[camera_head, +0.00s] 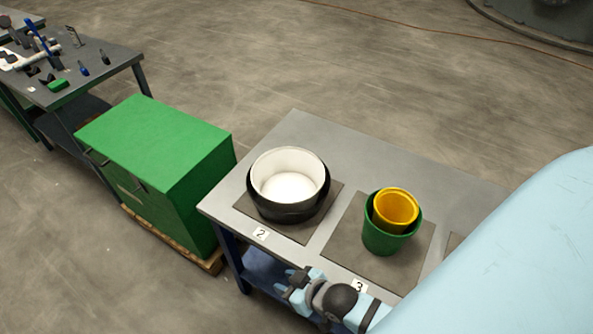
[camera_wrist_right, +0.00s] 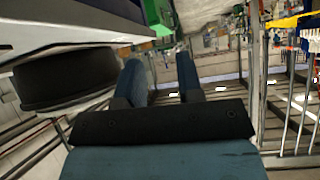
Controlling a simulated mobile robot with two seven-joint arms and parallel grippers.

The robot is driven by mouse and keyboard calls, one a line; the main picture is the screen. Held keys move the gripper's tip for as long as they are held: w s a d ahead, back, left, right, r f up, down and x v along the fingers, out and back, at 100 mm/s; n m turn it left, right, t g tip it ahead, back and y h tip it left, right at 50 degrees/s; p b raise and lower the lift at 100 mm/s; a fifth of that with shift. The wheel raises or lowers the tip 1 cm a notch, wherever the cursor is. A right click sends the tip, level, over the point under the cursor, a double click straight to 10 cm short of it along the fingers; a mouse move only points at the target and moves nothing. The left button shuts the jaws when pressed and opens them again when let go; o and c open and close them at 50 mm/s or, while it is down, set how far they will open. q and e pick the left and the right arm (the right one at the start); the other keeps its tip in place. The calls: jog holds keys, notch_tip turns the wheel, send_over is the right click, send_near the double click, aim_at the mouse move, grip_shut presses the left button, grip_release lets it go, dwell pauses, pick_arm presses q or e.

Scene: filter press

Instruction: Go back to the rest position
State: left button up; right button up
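My right gripper (camera_head: 296,285) is low in the head view, just off the front edge of the grey table near the 3 label. In the right wrist view its two fingers (camera_wrist_right: 162,75) stand apart with nothing between them. A large light-blue part of my arm covers the lower right of the head view. My left gripper is not in view.
The table (camera_head: 310,133) holds a white bowl (camera_head: 289,171) in a black one (camera_head: 292,211) on mat 2, and a yellow cup (camera_head: 397,207) in a green one (camera_head: 383,240) on mat 3. A green cabinet (camera_head: 155,140) stands left.

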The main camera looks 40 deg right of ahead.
jog(key=shift+s+d+f+t, duration=0.15)
jog(key=shift+s+d, duration=0.15)
jog(key=shift+s, duration=0.2)
jog(key=shift+s+d+r+t, duration=0.15)
jog(key=shift+s+d, duration=0.15)
jog(key=shift+s, duration=0.15)
jog(key=shift+f, duration=0.1)
jog(key=shift+d+r+h+p, duration=0.15)
jog(key=shift+r+h+p, duration=0.15)
jog(key=shift+r+p, duration=0.7)
jog(key=shift+d, duration=0.1)
